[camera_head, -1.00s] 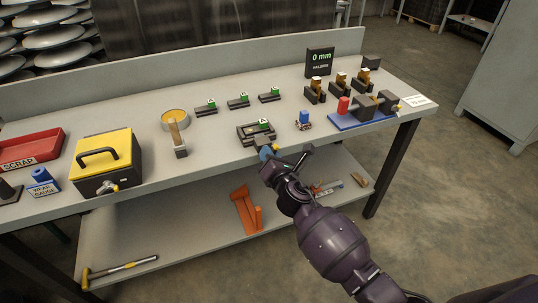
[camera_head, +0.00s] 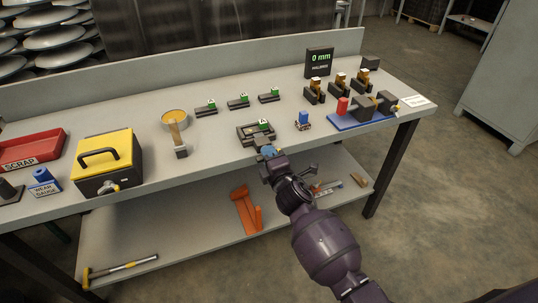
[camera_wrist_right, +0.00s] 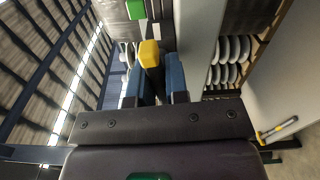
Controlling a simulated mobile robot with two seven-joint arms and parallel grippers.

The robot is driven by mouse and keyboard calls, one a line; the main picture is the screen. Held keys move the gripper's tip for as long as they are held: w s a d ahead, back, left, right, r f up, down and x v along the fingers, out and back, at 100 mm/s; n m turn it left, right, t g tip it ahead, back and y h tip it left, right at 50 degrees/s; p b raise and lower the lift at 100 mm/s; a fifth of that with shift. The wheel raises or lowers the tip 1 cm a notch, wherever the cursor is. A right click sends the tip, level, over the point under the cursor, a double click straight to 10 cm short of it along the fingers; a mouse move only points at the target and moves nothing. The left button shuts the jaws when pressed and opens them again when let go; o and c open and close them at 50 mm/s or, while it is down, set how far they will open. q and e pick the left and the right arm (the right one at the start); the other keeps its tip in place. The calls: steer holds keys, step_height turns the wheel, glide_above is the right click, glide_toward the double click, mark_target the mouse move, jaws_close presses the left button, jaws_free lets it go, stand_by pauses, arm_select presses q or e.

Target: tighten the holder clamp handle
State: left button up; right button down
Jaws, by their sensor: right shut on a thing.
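The dark holder (camera_head: 255,136), with a green-topped piece labelled A in it, sits at the front edge of the bench. My right gripper (camera_head: 267,151) is at the holder's front side and hides the clamp handle in the head view. In the right wrist view, the yellow-tipped clamp handle (camera_wrist_right: 150,54) stands between the blue fingers of my right gripper (camera_wrist_right: 155,84), which is shut on it. The dark body of the holder (camera_wrist_right: 160,12) shows only partly beyond the fingers. My left gripper is not in view.
A small blue-topped part (camera_head: 303,121) stands just right of the holder. A blue-based fixture (camera_head: 362,115) with a red block is farther right. A brush-like tool (camera_head: 177,139) and a yellow-lidded box (camera_head: 106,160) are to the left. Bare bench lies between them.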

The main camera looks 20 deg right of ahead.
steer(key=shift+m, duration=0.6)
steer(key=c, duration=1.2)
jaws_free()
steer(key=shift+o, duration=0.2)
steer(key=shift+s, duration=0.1)
steer(key=shift+s, duration=0.25)
steer(key=s+p, duration=0.1)
steer(key=s, duration=0.9)
steer(key=shift+d, duration=0.2)
